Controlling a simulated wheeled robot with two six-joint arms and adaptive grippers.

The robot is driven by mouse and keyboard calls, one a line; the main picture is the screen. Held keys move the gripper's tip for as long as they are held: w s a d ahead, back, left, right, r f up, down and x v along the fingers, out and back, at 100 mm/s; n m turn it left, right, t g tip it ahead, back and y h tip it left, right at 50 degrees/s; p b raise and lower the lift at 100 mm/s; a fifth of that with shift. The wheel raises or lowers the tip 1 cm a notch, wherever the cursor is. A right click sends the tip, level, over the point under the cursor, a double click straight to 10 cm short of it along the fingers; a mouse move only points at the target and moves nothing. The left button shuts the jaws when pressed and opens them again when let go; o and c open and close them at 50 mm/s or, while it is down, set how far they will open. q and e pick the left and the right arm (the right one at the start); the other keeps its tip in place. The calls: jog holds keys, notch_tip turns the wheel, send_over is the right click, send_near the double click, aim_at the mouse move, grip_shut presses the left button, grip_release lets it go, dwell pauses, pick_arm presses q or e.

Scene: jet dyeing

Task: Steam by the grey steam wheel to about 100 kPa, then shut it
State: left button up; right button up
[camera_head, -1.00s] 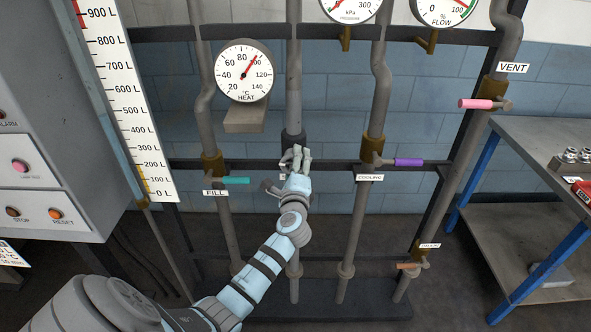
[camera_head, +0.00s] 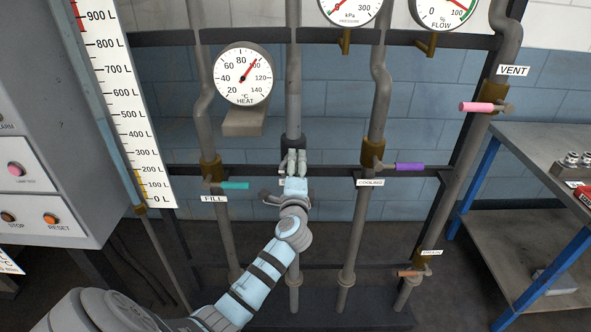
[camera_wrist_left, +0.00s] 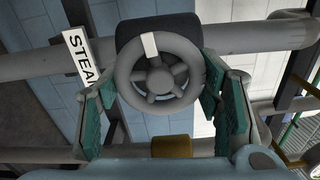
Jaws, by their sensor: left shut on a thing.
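The grey steam wheel (camera_wrist_left: 126,75) fills the middle of the left wrist view, with a white mark (camera_wrist_left: 150,45) on its rim near the top. My left gripper (camera_wrist_left: 160,95) is shut on it, its teal pads at the left and right of the rim. In the head view my left gripper (camera_head: 292,160) is at the middle pipe and covers most of the wheel. The STEAM label (camera_wrist_left: 80,57) is tilted left of the wheel. The pressure gauge (camera_head: 350,8) is cut off at the top, so I cannot read its value. My right gripper is not in view.
A heat gauge (camera_head: 243,75) points near 100 °C. Teal fill (camera_head: 235,186), purple cooling (camera_head: 409,167), pink vent (camera_head: 477,107) and orange drain (camera_head: 409,273) handles sit on neighbouring pipes. A control cabinet (camera_head: 50,130) stands left, a metal table (camera_head: 545,150) right.

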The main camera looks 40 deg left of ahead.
pick_arm(q)
jog(key=o, duration=1.2)
jog(key=shift+w, duration=0.1)
jog(key=v, duration=1.2)
